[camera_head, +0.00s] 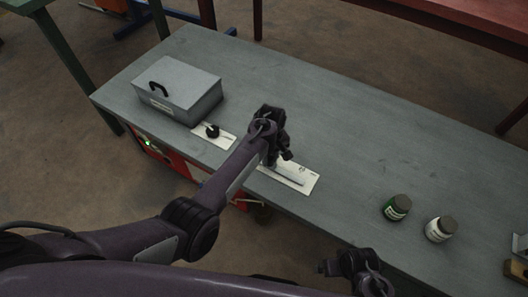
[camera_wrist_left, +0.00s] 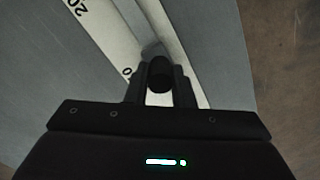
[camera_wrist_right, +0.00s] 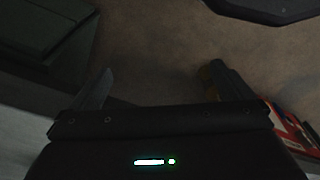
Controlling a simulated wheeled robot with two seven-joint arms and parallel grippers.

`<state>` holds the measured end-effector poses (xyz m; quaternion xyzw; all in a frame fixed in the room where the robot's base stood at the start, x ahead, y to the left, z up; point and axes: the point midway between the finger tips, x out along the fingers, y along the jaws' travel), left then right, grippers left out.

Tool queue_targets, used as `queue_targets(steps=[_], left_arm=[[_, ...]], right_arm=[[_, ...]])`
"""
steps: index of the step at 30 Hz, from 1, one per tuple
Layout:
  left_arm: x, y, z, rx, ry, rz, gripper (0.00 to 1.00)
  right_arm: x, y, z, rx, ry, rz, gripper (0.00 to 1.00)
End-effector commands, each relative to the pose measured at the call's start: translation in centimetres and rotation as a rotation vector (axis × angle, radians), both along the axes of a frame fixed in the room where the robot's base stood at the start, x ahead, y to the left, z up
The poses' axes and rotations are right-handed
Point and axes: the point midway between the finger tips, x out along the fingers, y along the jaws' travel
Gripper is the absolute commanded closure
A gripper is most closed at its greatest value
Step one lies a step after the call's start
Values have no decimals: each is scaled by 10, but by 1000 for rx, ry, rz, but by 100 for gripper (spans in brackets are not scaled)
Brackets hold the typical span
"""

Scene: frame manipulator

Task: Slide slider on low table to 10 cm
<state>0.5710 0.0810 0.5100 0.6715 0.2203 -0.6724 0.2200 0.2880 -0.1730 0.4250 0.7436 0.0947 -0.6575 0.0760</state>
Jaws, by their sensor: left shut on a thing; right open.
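The slider's pale plate (camera_head: 308,181) lies on the grey low table (camera_head: 330,130), with a slot along it. In the left wrist view its scale (camera_wrist_left: 88,30) shows 20 at the far end and 0 close to the gripper. My left gripper (camera_head: 279,157) is over the plate's left part. In the left wrist view its two fingers are shut on the dark round slider knob (camera_wrist_left: 159,75), close to the 0 mark. The head view hides the knob behind the gripper. My right gripper (camera_wrist_right: 160,78) is open and empty, near the table's front edge.
A grey lidded box (camera_head: 178,88) with a black handle and a plate with a black knob (camera_head: 212,131) are left of the slider. A green jar (camera_head: 396,208) and a white jar (camera_head: 440,229) stand to the right. The table between slider and jars is clear.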

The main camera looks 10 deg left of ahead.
Motion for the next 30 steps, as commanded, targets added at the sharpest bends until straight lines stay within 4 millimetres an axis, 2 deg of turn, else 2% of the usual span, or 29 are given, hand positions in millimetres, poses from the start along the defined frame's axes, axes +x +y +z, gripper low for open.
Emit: queue_targets(steps=[7, 8, 12, 20, 23, 30], left_arm=[[0, 0, 0, 0, -1, -1, 100], [0, 0, 0, 0, -1, -1, 74], [1, 0, 0, 0, -1, -1, 57], [1, 1, 1, 0, -2, 0, 57], [1, 1, 7, 0, -4, 0, 57], [1, 1, 41, 0, -4, 0, 57]], right_arm=[[0, 0, 0, 0, -1, 0, 0], [0, 0, 0, 0, -1, 0, 0], [0, 0, 0, 0, -1, 0, 0], [0, 1, 1, 1, 0, 0, 0], [0, 1, 2, 2, -5, -1, 0], [-7, -8, -34, -6, -10, -17, 0]])
